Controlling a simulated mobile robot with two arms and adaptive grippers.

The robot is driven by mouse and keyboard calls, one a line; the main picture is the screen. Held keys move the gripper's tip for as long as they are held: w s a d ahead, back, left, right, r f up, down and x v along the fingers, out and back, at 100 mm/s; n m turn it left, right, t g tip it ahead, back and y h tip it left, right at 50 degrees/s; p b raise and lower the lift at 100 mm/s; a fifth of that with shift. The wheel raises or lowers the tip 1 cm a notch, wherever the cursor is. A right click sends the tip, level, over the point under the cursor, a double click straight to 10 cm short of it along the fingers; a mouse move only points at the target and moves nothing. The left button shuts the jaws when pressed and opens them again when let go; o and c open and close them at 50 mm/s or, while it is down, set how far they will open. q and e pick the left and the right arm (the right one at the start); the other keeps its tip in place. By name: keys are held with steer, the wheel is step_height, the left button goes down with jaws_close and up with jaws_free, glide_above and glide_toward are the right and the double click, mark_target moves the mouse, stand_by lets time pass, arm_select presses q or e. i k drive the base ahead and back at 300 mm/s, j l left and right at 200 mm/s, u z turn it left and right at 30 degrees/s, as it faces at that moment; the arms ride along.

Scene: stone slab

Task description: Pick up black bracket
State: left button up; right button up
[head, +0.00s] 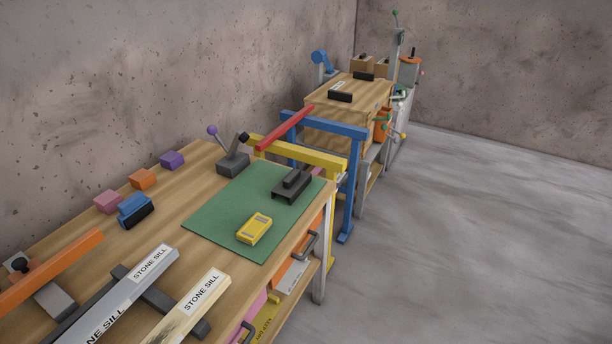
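A black bracket-like piece (290,188) rests on the far right part of a green mat (222,218) on the wooden workbench. It has a flat, long body with a raised block on top. A yellow boxy device (254,228) lies on the mat nearer to me, apart from the black piece. Neither of my grippers is in view.
A dark grey lever fixture (233,163) stands by the mat's far left edge. Blue (350,190) and yellow (290,147) frames and a red bar (286,128) stand beyond the bench. Stone sills (120,292) lie at front left. Grey floor (470,240) is clear at right.

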mark_target(292, 186)
steer(key=i+l, duration=1.55)
steer(key=l, duration=0.15)
steer(key=i+l+u, duration=0.1)
steer(key=i+l, duration=0.15)
steer(key=i+l+u, duration=0.15)
steer(key=l, duration=0.2)
steer(key=i+l+u, duration=0.1)
steer(key=i+l, duration=0.15)
steer(key=i+l+u, duration=0.1)
steer(key=l, duration=0.3)
steer(key=i+l+u, duration=0.1)
steer(key=i+l, duration=0.2)
steer(key=l, duration=0.1)
